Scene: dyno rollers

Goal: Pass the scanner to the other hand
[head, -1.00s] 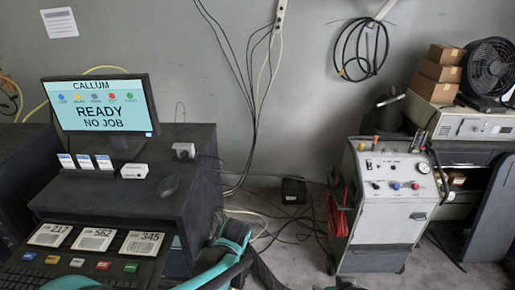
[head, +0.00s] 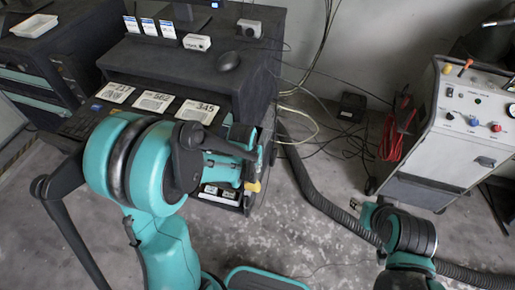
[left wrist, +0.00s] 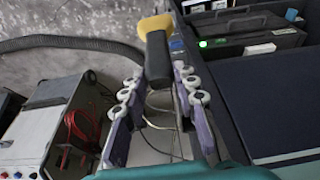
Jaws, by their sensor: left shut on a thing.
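The scanner, with a yellow head and a black handle (left wrist: 157,58), stands between the fingers of my left gripper (left wrist: 158,80) in the left wrist view. The gripper is shut on its handle, with the yellow head beyond the fingertips. In the head view the left gripper (head: 232,168) is in front of the desk, partly hidden by my arm, and only a bit of the scanner's yellow (head: 252,187) shows. My right arm is low at the right, well apart from the scanner. Its gripper (head: 368,214) is small and partly hidden, and its opening is unclear.
The dark desk (head: 200,80) with number cards (head: 156,102) stands behind my left arm. A grey test cart (head: 450,140) with red cables stands at the right. A black corrugated hose (head: 320,195) crosses the floor.

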